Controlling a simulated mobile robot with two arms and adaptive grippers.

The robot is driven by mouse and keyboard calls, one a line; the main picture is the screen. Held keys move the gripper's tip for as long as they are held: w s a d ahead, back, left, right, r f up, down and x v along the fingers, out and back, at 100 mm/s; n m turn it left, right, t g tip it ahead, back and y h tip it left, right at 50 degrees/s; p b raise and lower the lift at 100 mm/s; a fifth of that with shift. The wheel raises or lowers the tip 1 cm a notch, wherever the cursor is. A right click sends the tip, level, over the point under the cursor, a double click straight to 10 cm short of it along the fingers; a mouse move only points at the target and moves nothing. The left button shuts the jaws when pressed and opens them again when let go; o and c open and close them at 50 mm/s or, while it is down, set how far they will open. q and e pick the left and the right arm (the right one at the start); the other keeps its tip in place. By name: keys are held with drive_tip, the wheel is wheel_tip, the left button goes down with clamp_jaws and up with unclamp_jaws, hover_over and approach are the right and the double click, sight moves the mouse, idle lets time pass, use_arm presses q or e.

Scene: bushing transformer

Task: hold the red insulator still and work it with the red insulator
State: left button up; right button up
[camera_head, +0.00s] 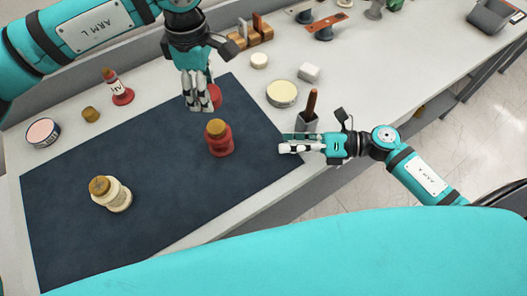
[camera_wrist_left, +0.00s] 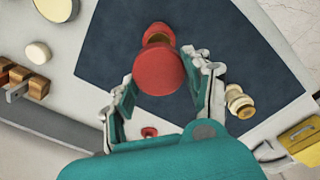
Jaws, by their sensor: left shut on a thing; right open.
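One red insulator (camera_head: 219,143) with a brass-coloured top stands upright on the dark mat (camera_head: 165,190). My left gripper (camera_head: 201,106) is shut on a second red insulator (camera_head: 215,96), held behind the standing one and apart from it in the head view. Gripper fingers partly hide the held one there. In the left wrist view, the held red insulator (camera_wrist_left: 159,74) shows its round red face between the fingertips. The standing insulator (camera_wrist_left: 156,30) is partly hidden beyond it. My right gripper (camera_head: 287,147) is open and empty, low by the mat's right edge.
A cream insulator (camera_head: 117,197) stands on the mat at front left. A grey holder with a brown handle (camera_head: 311,103) stands just behind my right gripper. A round tin (camera_head: 282,93), white pieces and wooden blocks (camera_head: 262,30) lie farther back. The mat's middle is clear.

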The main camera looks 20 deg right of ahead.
sight(220, 138)
drive_tip(key=a+t, duration=0.2)
drive_tip(key=w+a+t, duration=0.1)
drive_tip(key=a+t, duration=0.1)
drive_tip(key=a, duration=0.1)
drive_tip(key=w+a+t, duration=0.1)
drive_tip(key=a+t, duration=0.1)
drive_tip(key=a, duration=0.1)
drive_tip(key=shift+w+a+m+y, duration=0.1)
drive_tip(key=shift+a+m+y, duration=0.05)
drive_tip(key=shift+m+y, duration=0.2)
drive_tip(key=shift+a+f, duration=0.15)
drive_tip(key=n, duration=0.1)
drive_tip(key=f+n, duration=0.1)
drive_tip(key=n, duration=0.1)
drive_tip(key=shift+d+n, duration=0.25)
drive_tip(key=shift+d, duration=0.15)
drive_tip(key=f+n+h, duration=0.1)
drive_tip(key=s+d+f+n+h, duration=0.1)
drive_tip(key=n, duration=0.1)
drive_tip(key=shift+d+n, duration=0.25)
drive_tip(key=shift+n, duration=0.05)
drive_tip(key=x, duration=1.1)
drive_tip(key=shift+w+a+f, duration=0.15)
drive_tip(key=shift+w+a, duration=0.05)
drive_tip(key=shift+a, duration=0.2)
drive_tip(key=shift+c, duration=0.2)
